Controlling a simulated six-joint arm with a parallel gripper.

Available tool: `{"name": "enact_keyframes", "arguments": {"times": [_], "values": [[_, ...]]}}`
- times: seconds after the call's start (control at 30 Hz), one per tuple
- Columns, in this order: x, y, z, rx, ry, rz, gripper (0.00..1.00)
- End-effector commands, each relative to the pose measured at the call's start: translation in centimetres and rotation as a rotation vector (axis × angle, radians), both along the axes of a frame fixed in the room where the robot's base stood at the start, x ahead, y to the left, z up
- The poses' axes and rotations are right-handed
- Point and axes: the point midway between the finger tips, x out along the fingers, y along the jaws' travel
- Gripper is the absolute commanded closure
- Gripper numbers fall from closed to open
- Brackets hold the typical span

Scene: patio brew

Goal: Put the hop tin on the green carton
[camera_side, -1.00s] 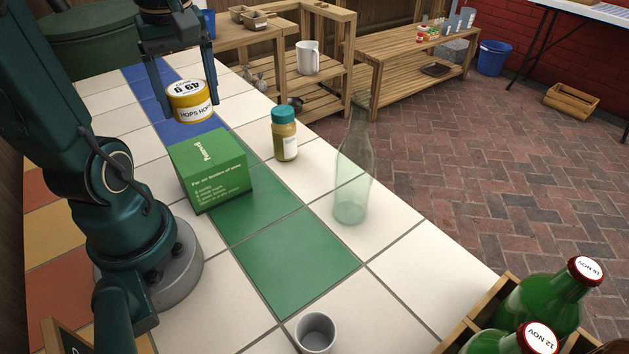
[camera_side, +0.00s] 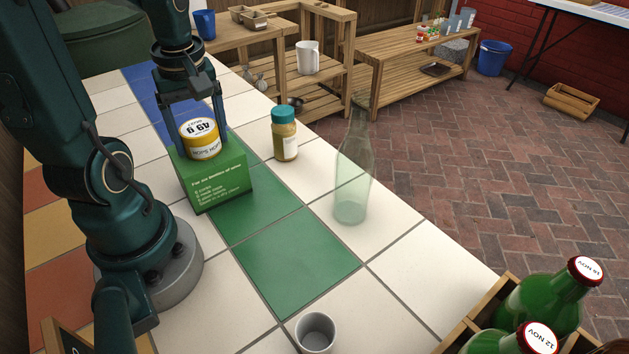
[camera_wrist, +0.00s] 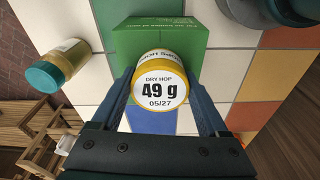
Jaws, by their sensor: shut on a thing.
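The hop tin (camera_side: 203,151) is a short yellow tin with a white lid reading 49 g. My gripper (camera_side: 204,135) is shut on it, with a finger on each side. In the side view the tin appears upright over the top of the green carton (camera_side: 222,188) and hides part of it. I cannot tell whether the tin's base touches the carton. In the wrist view the tin (camera_wrist: 160,84) sits between my fingers, and the green carton (camera_wrist: 178,32) shows beyond it.
A jar with a teal lid (camera_side: 285,140) stands right of the carton, and a clear bottle (camera_side: 352,190) farther right. A grey cup (camera_side: 315,333) and a crate of green bottles (camera_side: 475,318) are in front.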

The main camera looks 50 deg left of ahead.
Motion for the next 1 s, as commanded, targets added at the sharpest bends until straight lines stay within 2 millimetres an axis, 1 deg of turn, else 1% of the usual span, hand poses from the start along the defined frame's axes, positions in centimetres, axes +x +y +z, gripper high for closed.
{"name": "enact_keyframes", "arguments": {"times": [0.03,0.07,0.33,0.47,0.57,0.8,1.0], "values": [[0.0,0.0,-0.1,0.000,0.001,0.000,0.11],[0.0,0.0,0.0,0.000,0.000,0.000,0.00],[0.0,0.0,0.1,0.001,-0.001,0.000,0.00],[0.1,0.0,0.9,0.003,-0.004,0.000,0.00],[0.1,-0.1,2.2,0.005,-0.006,-0.001,0.00],[0.0,-0.6,6.7,0.006,-0.007,-0.002,0.00],[-0.1,-1.1,10.0,0.004,-0.004,-0.001,0.00]]}}
